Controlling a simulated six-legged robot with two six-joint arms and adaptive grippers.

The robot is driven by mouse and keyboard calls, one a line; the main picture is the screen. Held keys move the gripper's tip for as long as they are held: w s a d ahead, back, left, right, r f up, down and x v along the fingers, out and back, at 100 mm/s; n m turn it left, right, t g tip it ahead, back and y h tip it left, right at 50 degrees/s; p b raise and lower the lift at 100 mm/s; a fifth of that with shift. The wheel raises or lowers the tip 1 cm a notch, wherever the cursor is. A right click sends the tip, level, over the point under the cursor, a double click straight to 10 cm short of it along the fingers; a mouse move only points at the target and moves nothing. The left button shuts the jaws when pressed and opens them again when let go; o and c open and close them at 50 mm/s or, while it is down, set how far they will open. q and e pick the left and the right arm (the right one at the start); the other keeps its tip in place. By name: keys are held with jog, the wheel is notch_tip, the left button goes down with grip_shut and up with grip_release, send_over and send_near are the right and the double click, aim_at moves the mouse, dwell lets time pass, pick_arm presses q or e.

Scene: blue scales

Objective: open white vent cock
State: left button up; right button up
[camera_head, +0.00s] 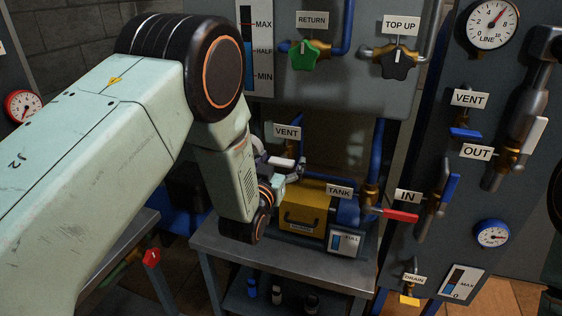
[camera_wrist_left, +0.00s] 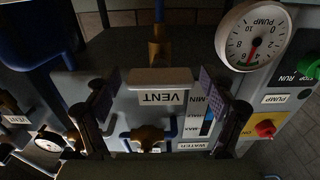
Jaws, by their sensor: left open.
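The white vent cock's lever handle (camera_head: 281,161) shows below its VENT sign (camera_head: 287,131), above the workbench. My left gripper (camera_head: 278,170) is at the handle, partly hidden by its own arm. In the left wrist view, which is upside down, the white handle (camera_wrist_left: 160,80) lies crosswise on a brass body under a blue pipe. My left gripper's (camera_wrist_left: 163,98) two dark fingers stand open on either side of the handle, with gaps showing. I cannot tell the exact depth of the fingers relative to the handle. My right gripper is not in view.
A yellow box (camera_head: 303,209) and a TANK sign (camera_head: 339,191) are beside the gripper. A red lever (camera_head: 400,215) sticks out right. Another VENT cock with a blue handle (camera_head: 465,133) is on the right panel.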

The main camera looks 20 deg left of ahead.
pick_arm(q)
jog(key=shift+c, duration=0.4)
jog(key=shift+c, duration=0.8)
jog(key=c, duration=0.9)
